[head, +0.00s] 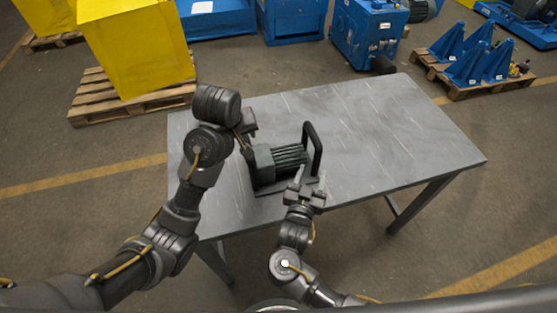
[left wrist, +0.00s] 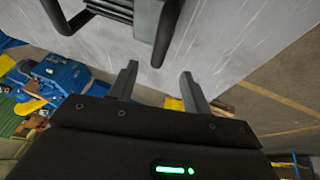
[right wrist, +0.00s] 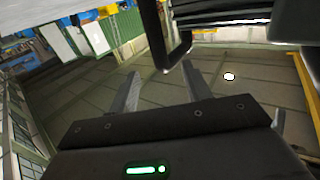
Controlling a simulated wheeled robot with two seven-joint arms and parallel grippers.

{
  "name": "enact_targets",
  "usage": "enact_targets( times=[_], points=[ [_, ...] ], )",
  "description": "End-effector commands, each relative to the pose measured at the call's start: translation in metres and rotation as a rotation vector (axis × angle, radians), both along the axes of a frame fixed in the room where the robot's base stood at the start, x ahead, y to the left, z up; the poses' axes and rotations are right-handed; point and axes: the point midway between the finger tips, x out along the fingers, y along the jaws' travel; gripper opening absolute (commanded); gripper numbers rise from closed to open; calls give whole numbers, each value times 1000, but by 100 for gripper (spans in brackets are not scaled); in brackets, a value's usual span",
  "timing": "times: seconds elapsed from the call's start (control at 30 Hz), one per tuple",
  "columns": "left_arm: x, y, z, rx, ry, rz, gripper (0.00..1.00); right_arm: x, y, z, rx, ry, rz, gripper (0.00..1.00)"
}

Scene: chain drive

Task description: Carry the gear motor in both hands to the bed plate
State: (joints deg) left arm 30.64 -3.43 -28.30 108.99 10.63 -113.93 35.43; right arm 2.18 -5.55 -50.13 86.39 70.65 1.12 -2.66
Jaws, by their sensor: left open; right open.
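The gear motor (head: 282,160) is a dark grey-green finned block. It rests on the grey table near the front left, with a tall black loop handle (head: 318,150) at its right. My left gripper (head: 248,128) is open and empty at the motor's back left. In the left wrist view, a dark handle (left wrist: 166,35) shows just beyond its fingertips (left wrist: 157,82). My right gripper (head: 305,188) is open at the motor's front right. In the right wrist view, a black handle (right wrist: 156,38) reaches down close to its fingertips (right wrist: 161,72). I cannot make out a bed plate.
The table top (head: 390,130) is bare to the right of the motor. Beyond it on the floor stand a yellow block (head: 135,45) on a pallet, blue machines (head: 368,30), and blue brackets (head: 470,60) on another pallet.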

Motion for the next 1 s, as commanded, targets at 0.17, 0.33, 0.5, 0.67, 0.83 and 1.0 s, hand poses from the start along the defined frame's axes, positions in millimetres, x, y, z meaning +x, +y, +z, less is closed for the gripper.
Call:
enact_targets(
  times=[0.17,0.33,0.5,0.67,0.83,1.0],
  points=[
    [8,-2,-20,0,4,1,49,20,-8,1,-2,-2,0,49],
    [20,-4,-48,0,4,1,49,49,-19,1,-4,-2,-1,49],
    [32,-7,-72,-1,3,2,49,74,-28,1,-2,0,0,49],
    [39,-8,-87,0,2,1,49,90,-33,0,-1,-1,1,49],
    [43,-8,-95,-1,1,1,49,98,-36,0,0,1,0,49],
    [43,-9,-96,0,0,1,49,99,-37,0,0,1,0,49]
  ],
)
